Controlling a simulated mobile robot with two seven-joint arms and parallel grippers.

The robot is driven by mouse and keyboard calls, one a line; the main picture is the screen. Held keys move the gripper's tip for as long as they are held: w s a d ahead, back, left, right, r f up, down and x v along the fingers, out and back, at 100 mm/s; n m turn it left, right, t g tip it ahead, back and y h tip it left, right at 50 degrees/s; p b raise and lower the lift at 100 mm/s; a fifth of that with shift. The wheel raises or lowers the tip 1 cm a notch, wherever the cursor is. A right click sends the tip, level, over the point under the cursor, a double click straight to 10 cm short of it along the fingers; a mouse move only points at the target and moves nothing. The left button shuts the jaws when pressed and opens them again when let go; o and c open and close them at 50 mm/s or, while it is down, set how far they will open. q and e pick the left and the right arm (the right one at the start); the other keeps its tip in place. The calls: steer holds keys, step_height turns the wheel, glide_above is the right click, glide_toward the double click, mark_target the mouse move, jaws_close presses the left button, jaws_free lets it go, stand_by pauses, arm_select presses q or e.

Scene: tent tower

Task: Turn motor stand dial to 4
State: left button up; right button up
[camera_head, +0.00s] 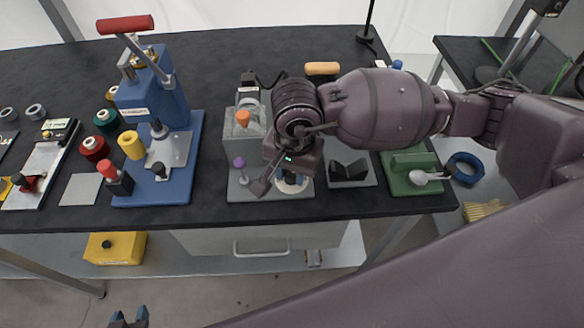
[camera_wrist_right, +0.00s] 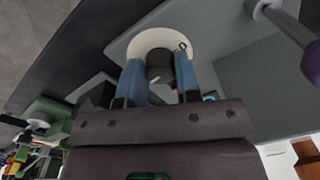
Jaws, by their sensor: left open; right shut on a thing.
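The motor stand (camera_head: 240,192) is a grey unit on the black table, with an orange knob and a purple-topped lever. Its dial is a black knob (camera_wrist_right: 158,64) on a white round plate (camera_wrist_right: 150,42). My right gripper (camera_wrist_right: 160,78) points down with its blue fingers on either side of the knob, shut on it. In the head view the right gripper (camera_head: 291,180) and wrist cover most of the dial, and the plate's markings cannot be read. My left gripper (camera_head: 130,318) is open and empty at the bottom edge, away from the table.
A blue press (camera_head: 158,102) with a red handle stands left of the motor stand. A black V-shaped block (camera_head: 348,172) and a green stand (camera_head: 410,170) with a spoon-like part sit to the right. Several spools and small tools lie at the left. A drawer (camera_head: 262,246) hangs below the table edge.

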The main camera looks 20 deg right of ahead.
mark_target(294, 175)
steer(key=shift+m, duration=1.1)
steer(key=o, duration=0.9)
steer(key=shift+s+d+r+p, duration=0.1)
steer(key=shift+r+p, duration=0.2)
steer(key=shift+r, duration=2.45)
steer(key=shift+s+d+r+p, duration=0.1)
steer(key=shift+r+p, duration=0.15)
steer(key=shift+r, duration=2.45)
steer(key=shift+a, duration=0.1)
